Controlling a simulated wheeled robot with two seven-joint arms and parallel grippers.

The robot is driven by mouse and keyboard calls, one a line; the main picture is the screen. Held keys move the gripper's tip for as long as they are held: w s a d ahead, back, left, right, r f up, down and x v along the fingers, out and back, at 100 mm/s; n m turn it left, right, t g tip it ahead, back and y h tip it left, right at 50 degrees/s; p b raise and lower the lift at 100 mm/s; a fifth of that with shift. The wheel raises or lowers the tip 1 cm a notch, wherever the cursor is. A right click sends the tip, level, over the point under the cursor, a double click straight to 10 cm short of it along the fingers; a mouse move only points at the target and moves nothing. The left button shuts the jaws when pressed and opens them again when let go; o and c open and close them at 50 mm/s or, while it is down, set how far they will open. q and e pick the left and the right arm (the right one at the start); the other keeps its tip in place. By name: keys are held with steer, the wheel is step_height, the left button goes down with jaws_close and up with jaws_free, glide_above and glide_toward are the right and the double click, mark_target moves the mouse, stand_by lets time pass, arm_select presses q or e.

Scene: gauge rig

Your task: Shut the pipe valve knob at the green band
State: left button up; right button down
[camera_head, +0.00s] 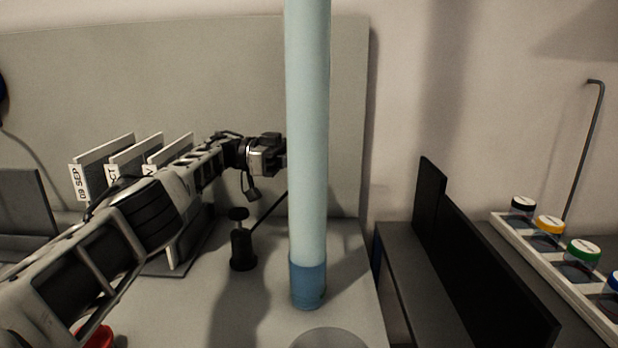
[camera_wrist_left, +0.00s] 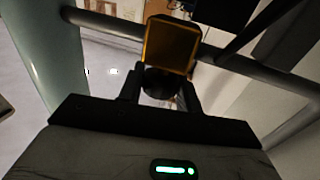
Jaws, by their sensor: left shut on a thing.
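A dark pipe (camera_wrist_left: 105,22) runs across the left wrist view. A square, yellow-orange knob (camera_wrist_left: 172,42) sits at this pipe, and my left gripper (camera_wrist_left: 163,78) is shut on it. A dark rounded part shows between the fingers, just below the knob. In the head view my left gripper (camera_head: 280,156) reaches in from the left, and its fingertips and the knob are hidden behind the pale blue column. I see no green band on the pipe in either view. My right gripper is not in view.
A pale blue column (camera_head: 308,140) with a darker blue foot stands close in front. Labelled upright cards (camera_head: 100,162) and a small black stand (camera_head: 242,248) are near my left arm. A black panel (camera_head: 470,260) and a rack (camera_head: 545,262) of coloured-lid jars stand right.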

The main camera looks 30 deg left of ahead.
mark_target(310, 155)
arm_select(q)
steer(key=shift+r, duration=0.1)
stand_by(0.4)
steer(key=o, duration=1)
steer(key=shift+c, duration=0.2)
step_height(310, 155, up, 3)
steer(key=shift+f, duration=0.1)
steer(key=shift+s+d+r+b, duration=0.15)
steer(key=shift+s+r+b, duration=0.2)
steer(key=shift+r, duration=0.15)
steer(key=s+d+r, duration=0.5)
steer(key=s+r, duration=0.4)
steer(key=s, duration=0.3)
steer(key=shift+d+b, duration=0.4)
